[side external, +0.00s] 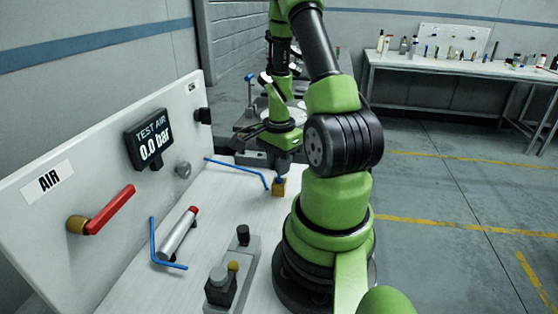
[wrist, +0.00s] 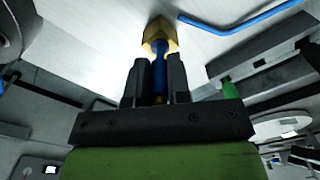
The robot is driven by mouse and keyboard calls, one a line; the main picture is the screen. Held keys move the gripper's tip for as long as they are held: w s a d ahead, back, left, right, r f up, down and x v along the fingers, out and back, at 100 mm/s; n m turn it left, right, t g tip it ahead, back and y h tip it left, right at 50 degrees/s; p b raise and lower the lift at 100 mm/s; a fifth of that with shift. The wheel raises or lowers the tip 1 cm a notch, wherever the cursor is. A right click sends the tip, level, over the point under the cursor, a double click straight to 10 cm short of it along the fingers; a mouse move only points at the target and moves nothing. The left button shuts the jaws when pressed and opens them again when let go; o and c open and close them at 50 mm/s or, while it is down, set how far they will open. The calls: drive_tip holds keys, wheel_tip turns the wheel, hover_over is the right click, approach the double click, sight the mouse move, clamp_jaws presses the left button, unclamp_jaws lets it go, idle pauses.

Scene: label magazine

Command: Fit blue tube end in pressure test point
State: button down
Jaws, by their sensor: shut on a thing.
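My gripper (wrist: 159,72) is shut on the blue tube end (wrist: 158,76), a short upright blue piece between its two dark fingers. In the side view, my gripper (side external: 281,173) is low over the white bench. The blue piece shows there as a small strip (side external: 281,179) directly above a brass block (side external: 279,189), which looks like the pressure test point. In the wrist view, the blue piece meets the brass fitting (wrist: 159,35). They appear to touch, but I cannot tell how deep it sits. The display (side external: 149,140) reads TEST AIR 0.0 bar.
A bent blue tube (side external: 235,165) runs from the panel and ends close left of the brass block. A red-handled valve (side external: 108,210), a silver cylinder (side external: 178,235), another blue tube (side external: 153,240) and a dark clamp-like fixture (side external: 222,285) are nearer the camera. White bench (side external: 215,215) is bare between them.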

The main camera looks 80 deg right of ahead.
drive_tip(key=shift+f, duration=0.95)
drive_tip(key=c, duration=1)
unclamp_jaws()
drive_tip(key=shift+r, duration=0.1)
wheel_tip(320, 180, up, 10)
drive_tip(key=shift+f, duration=0.15)
